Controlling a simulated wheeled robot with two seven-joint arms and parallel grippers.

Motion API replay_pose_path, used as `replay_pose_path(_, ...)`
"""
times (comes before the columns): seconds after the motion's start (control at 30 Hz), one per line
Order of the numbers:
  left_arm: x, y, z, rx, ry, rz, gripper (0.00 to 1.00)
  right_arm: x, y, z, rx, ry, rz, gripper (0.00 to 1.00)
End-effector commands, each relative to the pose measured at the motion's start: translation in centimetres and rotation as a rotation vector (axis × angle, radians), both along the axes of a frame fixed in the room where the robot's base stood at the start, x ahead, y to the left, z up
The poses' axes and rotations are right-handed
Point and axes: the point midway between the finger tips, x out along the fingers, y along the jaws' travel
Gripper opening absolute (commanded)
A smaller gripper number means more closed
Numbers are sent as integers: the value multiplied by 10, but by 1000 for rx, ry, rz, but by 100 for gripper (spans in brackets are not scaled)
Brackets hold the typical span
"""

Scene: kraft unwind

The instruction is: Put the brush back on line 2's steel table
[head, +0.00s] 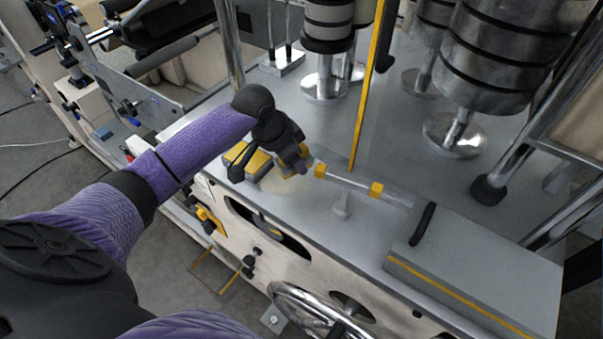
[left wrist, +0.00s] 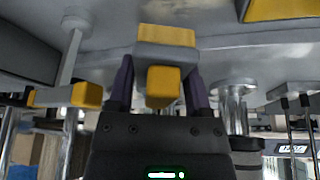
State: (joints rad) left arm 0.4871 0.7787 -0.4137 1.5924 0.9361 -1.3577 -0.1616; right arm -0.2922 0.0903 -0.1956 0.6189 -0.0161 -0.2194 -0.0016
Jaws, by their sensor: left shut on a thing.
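My left gripper (head: 300,163) is low over the steel table (head: 300,215), near its front left edge. In the left wrist view its two purple fingers (left wrist: 158,88) are closed on a small grey and yellow block (left wrist: 164,85), which I take to be the brush. In the head view the gripper mostly hides this block, and only a bit of yellow shows by the fingertips. I cannot tell whether it touches the table. My right gripper is not in view.
Yellow-topped blocks (head: 248,158) sit left of the gripper. A bar with yellow ends (head: 347,181) lies to its right, before a grey box (head: 480,255). A yellow upright strip (head: 371,85) and steel rollers (head: 500,50) stand behind. A handwheel (head: 305,312) is at the front.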

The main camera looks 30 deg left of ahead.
Motion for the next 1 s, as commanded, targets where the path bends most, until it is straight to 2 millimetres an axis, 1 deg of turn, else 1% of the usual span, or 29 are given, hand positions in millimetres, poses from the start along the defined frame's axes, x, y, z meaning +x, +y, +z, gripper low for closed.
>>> replay_pose_path(0.03,0,-1,-16,-2,3,1,17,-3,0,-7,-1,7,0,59)
replay_pose_path(0.1,0,0,-28,-1,3,1,17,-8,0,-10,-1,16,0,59)
replay_pose_path(0.17,0,0,-35,0,2,0,17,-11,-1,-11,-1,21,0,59)
replay_pose_path(0.37,-1,0,-70,1,2,1,17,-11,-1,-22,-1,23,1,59)
replay_pose_path(0.4,0,0,-72,1,1,1,17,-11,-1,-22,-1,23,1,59)
replay_pose_path(0.57,0,0,-69,0,-1,0,17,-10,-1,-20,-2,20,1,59)
replay_pose_path(0.7,0,-1,-73,1,0,0,17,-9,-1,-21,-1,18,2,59)
replay_pose_path(0.73,0,0,-72,1,0,0,70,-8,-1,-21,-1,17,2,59)
replay_pose_path(0.77,0,0,-72,1,0,0,77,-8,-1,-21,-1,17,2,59)
replay_pose_path(0.8,0,0,-72,1,0,0,85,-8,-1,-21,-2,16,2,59)
replay_pose_path(0.87,0,0,-72,1,0,0,98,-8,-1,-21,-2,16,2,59)
replay_pose_path(0.9,0,0,-72,1,0,0,99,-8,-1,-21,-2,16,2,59)
replay_pose_path(1.0,0,0,-72,1,0,0,99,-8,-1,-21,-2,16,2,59)
